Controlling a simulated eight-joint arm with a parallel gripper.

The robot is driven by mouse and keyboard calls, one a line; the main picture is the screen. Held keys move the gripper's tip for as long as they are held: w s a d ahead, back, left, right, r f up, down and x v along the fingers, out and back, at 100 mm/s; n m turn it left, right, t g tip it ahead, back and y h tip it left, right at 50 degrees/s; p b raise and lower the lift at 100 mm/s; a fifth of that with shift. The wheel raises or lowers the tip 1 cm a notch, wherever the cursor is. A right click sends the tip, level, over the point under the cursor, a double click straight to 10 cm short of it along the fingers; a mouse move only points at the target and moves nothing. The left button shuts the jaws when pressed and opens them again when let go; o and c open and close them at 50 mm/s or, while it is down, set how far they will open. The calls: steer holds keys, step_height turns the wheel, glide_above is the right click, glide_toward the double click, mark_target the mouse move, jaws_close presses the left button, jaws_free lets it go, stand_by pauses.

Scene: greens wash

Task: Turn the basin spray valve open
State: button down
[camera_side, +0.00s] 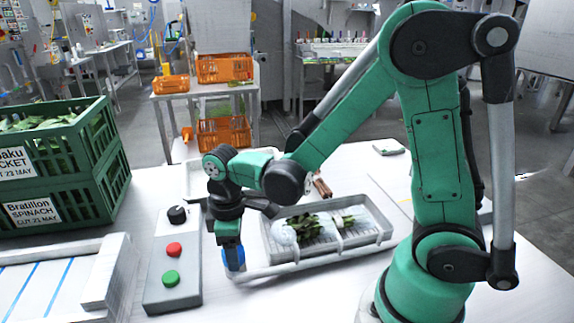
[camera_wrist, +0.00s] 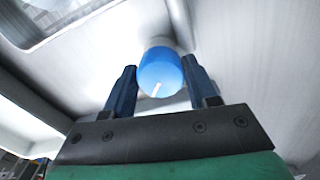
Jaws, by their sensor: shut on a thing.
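The basin spray valve is a blue round knob (camera_side: 235,262) beside the front left corner of the basin (camera_side: 386,236), at the end of a white pipe (camera_side: 310,262). In the wrist view the blue knob (camera_wrist: 161,72) sits between my fingers, with a pale pointer mark slanting toward the lower left on its face. My gripper (camera_side: 230,240) points down onto the knob. In the wrist view my gripper (camera_wrist: 158,68) is shut on it, one dark blue finger on each side. The grey basin holds leafy greens.
A grey control box (camera_side: 156,262) with a black dial (camera_side: 178,214), red button (camera_side: 174,250) and green button (camera_side: 170,278) stands left of my gripper. Green crates (camera_side: 90,190) of greens stand farther left. A white tray with blue stripes (camera_side: 45,290) lies at front left.

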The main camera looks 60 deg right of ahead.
steer(key=shift+c, duration=1.3)
jaws_free()
steer(key=shift+r, duration=2.85)
steer(key=shift+s+d+r+m+t, duration=0.2)
steer(key=shift+r+m+t, duration=0.2)
steer(key=shift+s+d+r+m+t, duration=0.45)
steer(key=shift+r+m+t, duration=0.15)
steer(key=shift+m+t, duration=0.45)
steer(key=shift+s+d+r+m+t, duration=0.35)
steer(key=shift+r+m+t, duration=0.3)
steer(key=shift+m+t, duration=0.4)
steer(key=shift+s+d+r+m+t, duration=0.35)
steer(key=shift+d+r+m+t, duration=0.2)
steer(key=shift+m+t, duration=0.5)
